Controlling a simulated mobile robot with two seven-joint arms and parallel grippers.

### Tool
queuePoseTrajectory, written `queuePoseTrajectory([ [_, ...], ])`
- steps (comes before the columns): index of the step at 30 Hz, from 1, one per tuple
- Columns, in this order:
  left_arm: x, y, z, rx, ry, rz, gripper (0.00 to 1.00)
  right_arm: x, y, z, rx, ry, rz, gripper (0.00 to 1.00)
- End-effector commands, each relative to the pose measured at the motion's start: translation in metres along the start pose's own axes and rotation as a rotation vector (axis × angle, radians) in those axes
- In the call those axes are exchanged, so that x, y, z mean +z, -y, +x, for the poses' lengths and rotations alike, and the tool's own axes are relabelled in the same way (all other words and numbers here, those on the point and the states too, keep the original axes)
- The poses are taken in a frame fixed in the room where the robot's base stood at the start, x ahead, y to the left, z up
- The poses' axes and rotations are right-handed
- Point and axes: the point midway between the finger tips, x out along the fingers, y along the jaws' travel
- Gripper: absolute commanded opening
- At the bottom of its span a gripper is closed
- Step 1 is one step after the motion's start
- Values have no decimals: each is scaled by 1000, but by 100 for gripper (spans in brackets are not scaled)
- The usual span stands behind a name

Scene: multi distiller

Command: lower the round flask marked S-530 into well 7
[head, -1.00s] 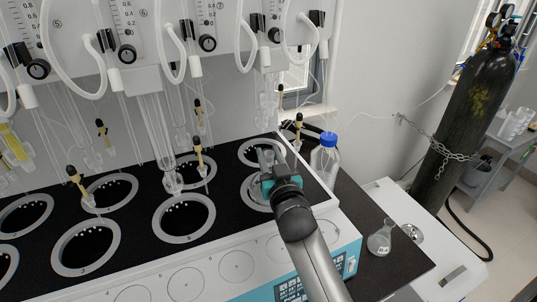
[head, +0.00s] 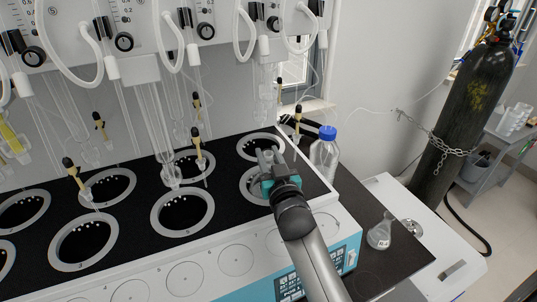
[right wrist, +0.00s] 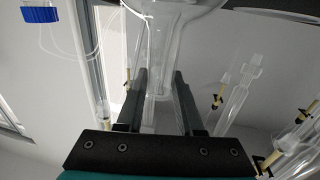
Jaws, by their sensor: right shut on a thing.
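My right gripper (head: 266,160) is over well 7 (head: 247,190), the front-row well at the right end of the black heater top. In the right wrist view its two fingers (right wrist: 158,95) are shut on the neck of a clear glass round flask (right wrist: 175,14). The bulb shows at that view's top edge. The S-530 mark is not visible. The gripper hides part of the well and most of the flask in the head view, so I cannot tell how deep the flask is. My left gripper is not in view.
Well 8 (head: 241,147) lies behind and well 5 (head: 157,222) to the left, both with grey rims. Glass tubes with yellow-and-black fittings hang behind. A blue-capped bottle (head: 325,155) stands right of the heater, and another flask (head: 380,236) on the right bench.

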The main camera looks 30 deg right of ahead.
Motion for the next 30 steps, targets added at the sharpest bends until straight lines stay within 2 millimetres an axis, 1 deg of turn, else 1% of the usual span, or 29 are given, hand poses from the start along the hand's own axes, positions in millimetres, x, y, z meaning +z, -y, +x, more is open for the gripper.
queuePoseTrajectory([
  [3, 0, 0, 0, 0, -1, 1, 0, -2, 0, 0, -1, -5, 0, 0],
  [12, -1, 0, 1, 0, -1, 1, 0, 2, 0, 0, -1, -5, 1, 0],
  [13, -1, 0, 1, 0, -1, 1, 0, 1, 0, 0, -1, -5, 1, 39],
  [21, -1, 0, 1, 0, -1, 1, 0, 2, 0, 0, 0, -3, 0, 70],
  [22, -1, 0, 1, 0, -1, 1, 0, 2, 0, 0, 0, -2, 0, 71],
  [30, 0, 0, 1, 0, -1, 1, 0, 4, 0, 0, 0, 3, 0, 71],
])
